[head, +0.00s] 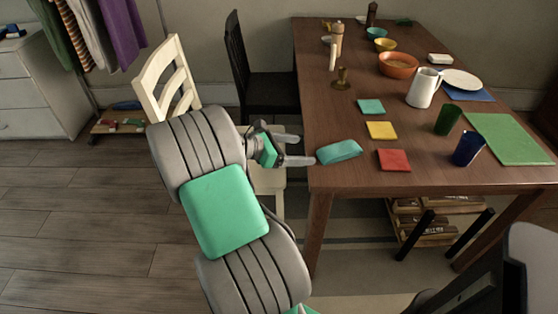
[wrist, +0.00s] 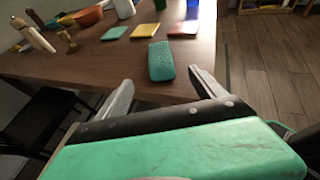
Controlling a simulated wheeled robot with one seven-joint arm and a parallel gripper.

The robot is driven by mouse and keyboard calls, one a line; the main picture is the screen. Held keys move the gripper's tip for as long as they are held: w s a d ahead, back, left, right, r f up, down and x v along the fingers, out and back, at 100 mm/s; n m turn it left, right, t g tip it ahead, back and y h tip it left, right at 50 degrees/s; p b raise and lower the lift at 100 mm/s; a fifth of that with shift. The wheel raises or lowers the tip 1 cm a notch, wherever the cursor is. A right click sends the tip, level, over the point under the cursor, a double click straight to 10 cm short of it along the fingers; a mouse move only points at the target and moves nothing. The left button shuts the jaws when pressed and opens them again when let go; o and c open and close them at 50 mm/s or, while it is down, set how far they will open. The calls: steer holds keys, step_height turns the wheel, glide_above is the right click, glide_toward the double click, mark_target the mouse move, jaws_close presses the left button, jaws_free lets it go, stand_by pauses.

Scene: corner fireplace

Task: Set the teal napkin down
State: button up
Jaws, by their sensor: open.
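A teal napkin (head: 339,152), folded into a thick pad, lies on the table (head: 440,181) near its front left corner. It also shows in the wrist view (wrist: 161,61), just beyond the gap between my fingers. My gripper (head: 304,149) is open and empty at the table's left edge, its fingertips pointing toward the napkin. In the wrist view the two fingers of my gripper (wrist: 160,85) are spread wide, with the napkin ahead of them and apart from both.
Teal (head: 371,106), yellow (head: 381,130) and red (head: 394,160) squares lie beyond the napkin. A green cup (head: 448,119), blue cup (head: 468,148) and white pitcher (head: 424,88) stand to the right. A white chair (head: 168,80) and a black chair (head: 262,85) stand left of the table.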

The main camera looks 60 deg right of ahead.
steer(key=w+a+f+m+t+y, duration=0.1)
steer(key=w+a+m+t+y, duration=0.2)
steer(key=w+a, duration=0.6)
steer(key=w+a+f+m+t+y, duration=0.25)
steer(key=w+a+t, duration=0.35)
steer(key=a, duration=0.5)
steer(key=s+a+m+y, duration=0.2)
steer(key=a, duration=0.9)
steer(key=s+a+r+m+t+y, duration=0.1)
steer(key=a+m+y, duration=0.2)
steer(key=a, duration=0.9)
steer(key=shift+s, duration=0.4)
